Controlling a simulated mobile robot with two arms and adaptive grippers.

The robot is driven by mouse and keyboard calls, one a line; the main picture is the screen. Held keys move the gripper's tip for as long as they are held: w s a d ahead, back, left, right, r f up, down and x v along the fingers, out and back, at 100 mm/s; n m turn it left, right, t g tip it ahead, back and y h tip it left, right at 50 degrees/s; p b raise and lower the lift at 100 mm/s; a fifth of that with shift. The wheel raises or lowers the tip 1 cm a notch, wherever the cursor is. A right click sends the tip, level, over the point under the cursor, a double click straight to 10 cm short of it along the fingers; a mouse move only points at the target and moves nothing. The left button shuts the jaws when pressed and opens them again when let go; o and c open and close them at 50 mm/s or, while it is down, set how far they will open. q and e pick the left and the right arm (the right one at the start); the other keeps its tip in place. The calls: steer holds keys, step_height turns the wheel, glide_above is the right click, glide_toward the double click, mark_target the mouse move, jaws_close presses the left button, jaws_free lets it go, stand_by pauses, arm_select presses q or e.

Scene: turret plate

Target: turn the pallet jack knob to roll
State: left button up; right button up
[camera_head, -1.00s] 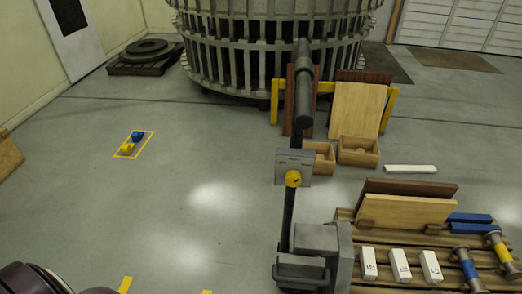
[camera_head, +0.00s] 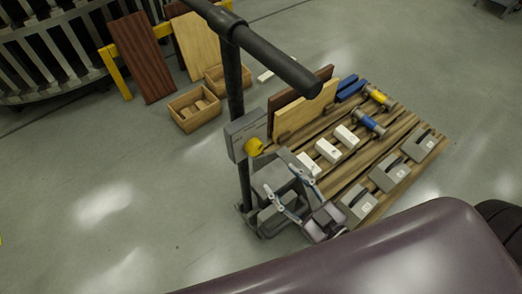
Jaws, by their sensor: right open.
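The pallet jack (camera_head: 275,215) stands at the near end of the wooden pallet, with its dark handle (camera_head: 270,60) rising above it. A yellow knob (camera_head: 253,147) sits on the grey plate (camera_head: 238,132) on the handle's post. I cannot read the plate's markings or the knob's setting. My right gripper (camera_head: 276,170) comes in from the lower right. Its two fingers are spread and empty, pointing up and left toward the knob, with a gap visible between them and the knob. My left gripper is not in view.
The wooden pallet (camera_head: 385,135) carries boards, white blocks (camera_head: 327,150), grey weights (camera_head: 388,174) and blue and yellow spools. Two wooden boxes (camera_head: 195,109) and leaning boards (camera_head: 141,58) stand behind. The floor at left is clear. My purple arm link covers the lower right.

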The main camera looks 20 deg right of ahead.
steer(key=y, duration=0.1)
glide_toward(258, 150)
steer(key=w, duration=0.1)
steer(key=shift+n+t, duration=0.4)
steer(key=x, duration=0.4)
steer(key=p+x, duration=0.1)
steer(key=x, duration=0.2)
steer(key=shift+a+f, duration=0.25)
steer(key=shift+a, duration=0.1)
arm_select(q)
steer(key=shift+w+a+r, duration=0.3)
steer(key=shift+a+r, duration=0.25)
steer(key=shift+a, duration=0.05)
arm_select(e)
steer(key=shift+w+a, duration=0.1)
steer(key=shift+w, duration=0.2)
steer(key=shift+c, duration=0.3)
steer(key=c, duration=1.1)
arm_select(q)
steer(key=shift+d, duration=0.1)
